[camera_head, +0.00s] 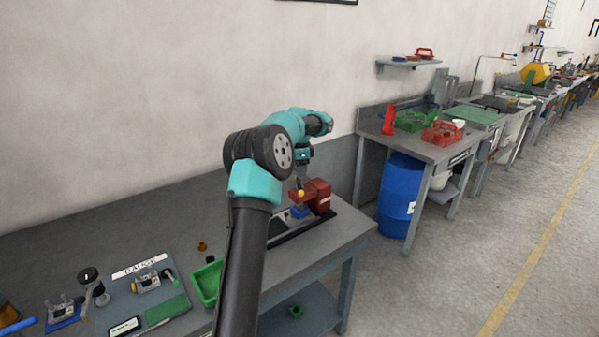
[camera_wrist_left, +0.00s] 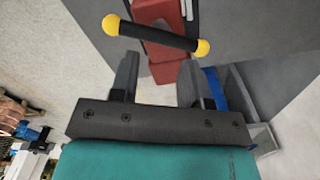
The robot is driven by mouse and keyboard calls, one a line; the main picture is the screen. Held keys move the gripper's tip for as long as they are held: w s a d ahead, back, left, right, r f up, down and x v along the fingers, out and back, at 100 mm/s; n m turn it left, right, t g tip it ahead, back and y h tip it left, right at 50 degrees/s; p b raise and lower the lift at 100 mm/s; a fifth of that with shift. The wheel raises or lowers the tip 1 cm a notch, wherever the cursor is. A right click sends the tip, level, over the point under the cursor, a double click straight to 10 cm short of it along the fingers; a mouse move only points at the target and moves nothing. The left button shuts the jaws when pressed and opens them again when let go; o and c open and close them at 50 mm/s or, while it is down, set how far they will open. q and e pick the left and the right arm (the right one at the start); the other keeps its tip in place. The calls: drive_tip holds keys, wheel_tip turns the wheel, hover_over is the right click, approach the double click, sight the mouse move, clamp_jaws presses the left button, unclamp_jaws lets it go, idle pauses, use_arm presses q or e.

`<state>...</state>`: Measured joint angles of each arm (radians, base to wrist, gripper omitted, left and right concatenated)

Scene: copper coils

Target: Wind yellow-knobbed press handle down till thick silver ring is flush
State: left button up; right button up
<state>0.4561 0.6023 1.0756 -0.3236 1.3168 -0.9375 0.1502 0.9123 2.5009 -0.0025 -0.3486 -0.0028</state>
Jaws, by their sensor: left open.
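The red press (camera_head: 317,193) stands at the right end of the grey workbench, with one yellow knob (camera_head: 299,193) showing beside my left gripper. In the left wrist view its dark handle bar (camera_wrist_left: 158,36) has a yellow knob at each end and lies a little tilted across the red body (camera_wrist_left: 167,70). My left gripper (camera_wrist_left: 158,75) is open, its two fingers apart just short of the bar, with nothing between them clearly held. I cannot make out the silver ring. My right gripper is not in view.
A green tray (camera_head: 207,283), a gauge board (camera_head: 135,290) and small metal fixtures sit on the bench's left part. A blue object (camera_head: 299,212) lies by the press. A blue barrel (camera_head: 401,195) stands beyond the bench. The bench's back left is clear.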

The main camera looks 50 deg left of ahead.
sight(299, 183)
use_arm(q)
drive_tip(key=n, duration=0.3)
drive_tip(key=shift+f+n, duration=0.15)
drive_tip(key=shift+n, duration=0.15)
drive_tip(key=n, duration=0.5)
drive_tip(key=shift+f, duration=0.15)
drive_tip(key=n, duration=0.5)
drive_tip(key=shift+f, duration=0.1)
drive_tip(key=n, duration=0.3)
drive_tip(key=shift+f, duration=0.1)
drive_tip(key=shift+f, duration=0.75)
drive_tip(key=shift+f, duration=0.35)
drive_tip(key=shift+f, duration=1.4)
drive_tip(key=shift+c, duration=0.4)
